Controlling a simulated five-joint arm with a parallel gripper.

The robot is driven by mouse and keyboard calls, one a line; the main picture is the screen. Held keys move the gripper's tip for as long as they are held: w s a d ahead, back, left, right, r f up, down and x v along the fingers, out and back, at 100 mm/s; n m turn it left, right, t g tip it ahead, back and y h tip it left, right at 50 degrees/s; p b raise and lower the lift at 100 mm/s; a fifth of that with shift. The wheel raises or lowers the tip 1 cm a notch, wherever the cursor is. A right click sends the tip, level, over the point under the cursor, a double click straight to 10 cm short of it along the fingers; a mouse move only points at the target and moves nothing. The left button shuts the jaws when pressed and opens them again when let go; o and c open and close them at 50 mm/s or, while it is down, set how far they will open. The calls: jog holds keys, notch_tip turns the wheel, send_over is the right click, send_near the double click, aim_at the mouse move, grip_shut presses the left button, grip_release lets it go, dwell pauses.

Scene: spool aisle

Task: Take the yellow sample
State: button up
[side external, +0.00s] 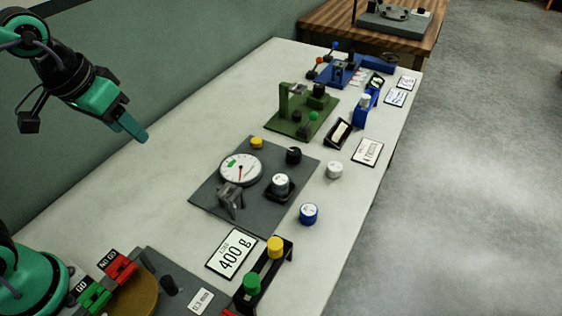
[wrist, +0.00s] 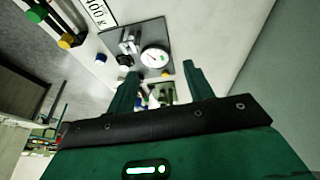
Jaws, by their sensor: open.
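A yellow spool-like piece (side external: 275,247) stands in a black two-place holder (side external: 263,272), beside a green one (side external: 252,283). In the wrist view the yellow piece (wrist: 66,42) is at the upper left, next to the green one (wrist: 36,14). A smaller yellow piece (side external: 257,143) sits at the back edge of the grey dial plate (side external: 213,190); it also shows in the wrist view (wrist: 166,73). My gripper (side external: 136,131) is raised above the left side of the table, away from both. In the wrist view its fingers (wrist: 160,74) are apart, with nothing held.
A round dial (side external: 241,168) and a white piece on a black stand are on the grey plate. Blue (side external: 309,214) and white (side external: 335,170) pieces stand right of it. A green fixture (side external: 300,115) is farther back. A wall borders the left; the table's left strip is clear.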

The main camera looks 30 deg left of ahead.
jog(key=w+d+f+g, duration=0.1)
jog(key=w+d+f, duration=0.1)
jog(key=d, duration=0.4)
jog(key=w+d+f+g, duration=0.1)
jog(key=w+d, duration=0.2)
jog(key=d, duration=0.4)
jog(key=g, duration=0.2)
send_over(275, 243)
jog(key=shift+y, duration=0.4)
jog(key=f, duration=0.7)
jog(key=shift+s+f, duration=0.2)
jog(key=shift+w+f, duration=0.2)
jog(key=shift+f, duration=3.7)
jog(key=c, duration=1.1)
jog(key=shift+o, duration=0.2)
jog(key=shift+r, duration=0.15)
jog(key=shift+r, duration=0.55)
jog(key=r, duration=0.3)
jog(key=shift+s+d+r, duration=0.1)
jog(key=shift+s, duration=0.2)
jog(key=s+d+r, duration=0.2)
jog(key=s+r, duration=0.4)
jog(key=s, duration=0.5)
jog(key=shift+r, duration=0.25)
